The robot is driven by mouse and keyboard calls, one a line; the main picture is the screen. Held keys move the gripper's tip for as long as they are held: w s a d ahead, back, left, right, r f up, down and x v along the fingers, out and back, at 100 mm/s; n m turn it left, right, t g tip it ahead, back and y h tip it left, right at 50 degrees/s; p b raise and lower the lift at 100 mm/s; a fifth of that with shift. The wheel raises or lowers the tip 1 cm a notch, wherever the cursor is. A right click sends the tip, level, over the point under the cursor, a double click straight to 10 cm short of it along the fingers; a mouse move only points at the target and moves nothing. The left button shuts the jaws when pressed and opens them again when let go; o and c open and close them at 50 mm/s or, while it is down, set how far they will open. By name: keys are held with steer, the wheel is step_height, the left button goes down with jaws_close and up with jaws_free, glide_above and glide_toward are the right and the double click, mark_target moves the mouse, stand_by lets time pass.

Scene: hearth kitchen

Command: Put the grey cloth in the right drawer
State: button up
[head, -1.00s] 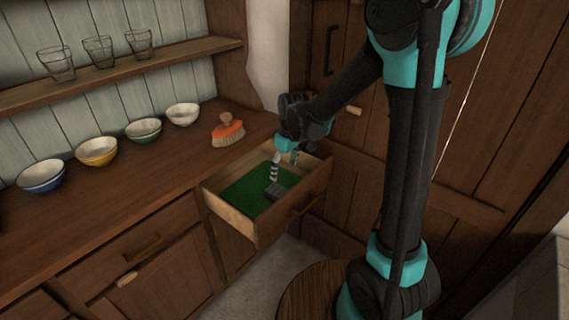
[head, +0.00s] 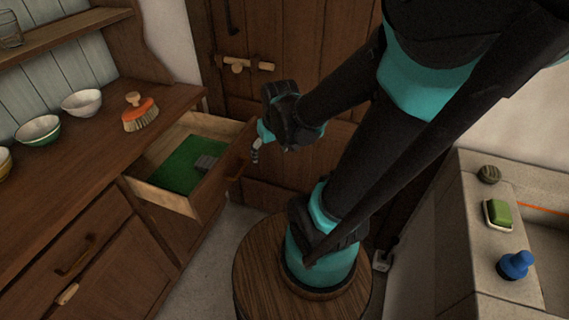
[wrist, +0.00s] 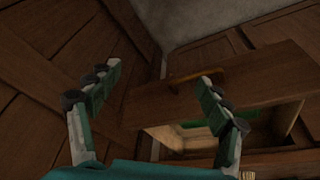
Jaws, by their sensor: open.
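The right drawer (head: 160,197) is pulled open below the counter in the head view, with a green lining (head: 178,172) inside. I cannot make out the cloth in that view.
An orange brush (head: 140,113) and bowls (head: 82,102) stand on the counter above the drawer. A wooden door (head: 280,60) is behind. At right, a stone basin's ledge (head: 490,240) holds a green sponge (head: 499,213) and a blue bottle (head: 515,265).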

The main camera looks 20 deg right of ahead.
steer(key=s+d+f+m, duration=0.2)
steer(key=s+d, duration=0.1)
steer(key=s, duration=0.1)
steer(key=shift+s+d+t+h, duration=0.2)
steer(key=shift+s+t+h, duration=0.1)
steer(key=shift+s, duration=0.05)
steer(key=shift+c, duration=0.5)
stand_by(0.4)
